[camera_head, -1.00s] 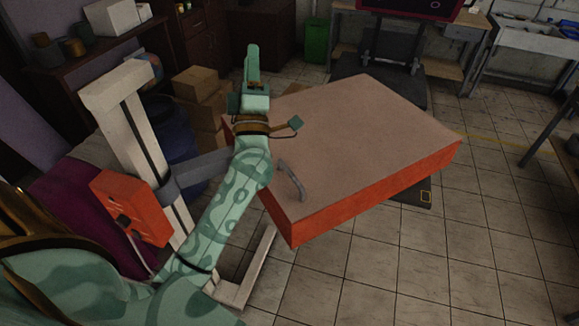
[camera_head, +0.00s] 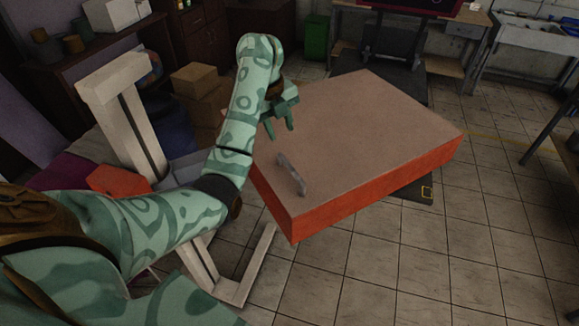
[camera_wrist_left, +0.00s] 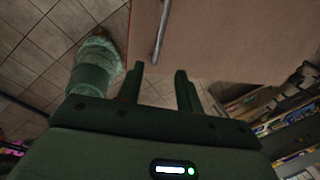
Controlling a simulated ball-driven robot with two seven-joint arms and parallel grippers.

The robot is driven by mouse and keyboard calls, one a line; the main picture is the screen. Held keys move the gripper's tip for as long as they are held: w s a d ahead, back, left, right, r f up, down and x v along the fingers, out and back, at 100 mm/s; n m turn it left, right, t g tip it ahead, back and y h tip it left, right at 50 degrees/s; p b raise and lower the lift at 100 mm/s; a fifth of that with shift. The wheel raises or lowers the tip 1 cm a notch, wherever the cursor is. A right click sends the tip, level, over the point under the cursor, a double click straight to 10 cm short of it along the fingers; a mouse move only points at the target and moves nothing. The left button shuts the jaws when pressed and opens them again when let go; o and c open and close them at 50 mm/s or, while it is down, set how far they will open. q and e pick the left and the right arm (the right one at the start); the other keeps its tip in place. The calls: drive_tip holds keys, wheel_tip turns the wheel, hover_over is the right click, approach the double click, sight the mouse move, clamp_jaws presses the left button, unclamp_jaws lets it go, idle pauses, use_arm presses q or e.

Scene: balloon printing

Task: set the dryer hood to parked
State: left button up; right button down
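The dryer hood is a wide, flat box with a tan top (camera_head: 365,120) and orange-red sides (camera_head: 385,190), carried beside a pale stand (camera_head: 128,120). A grey bar handle (camera_head: 291,176) is on its top near the front left corner. My left gripper (camera_head: 280,132) is above the hood's left part, fingers pointing down, apart from the handle. In the left wrist view, the two fingers (camera_wrist_left: 160,82) are spread with nothing between them, and the handle (camera_wrist_left: 161,32) lies just beyond the tips. My right gripper is not in view.
Cardboard boxes (camera_head: 195,85) and a blue barrel (camera_head: 172,125) stand behind the stand. A green bin (camera_head: 316,38) is at the back. A dark machine (camera_head: 385,60) stands behind the hood. The tiled floor (camera_head: 450,260) at front right is clear.

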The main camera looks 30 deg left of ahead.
sight(291, 167)
use_arm(q)
drive_tip(key=f+b, duration=0.1)
drive_tip(key=f, duration=0.3)
drive_tip(key=w+d+f+b, duration=0.1)
drive_tip(key=f+b, duration=0.1)
drive_tip(key=f, duration=0.3)
drive_tip(key=w+f+b, duration=0.1)
drive_tip(key=f+b, duration=0.1)
drive_tip(key=f, duration=0.2)
drive_tip(key=shift+w+d+f, duration=0.1)
drive_tip(key=shift+d+f, duration=0.05)
drive_tip(key=shift+f, duration=0.05)
drive_tip(key=shift+w+f, duration=0.15)
drive_tip(key=shift+f, duration=0.4)
clamp_jaws()
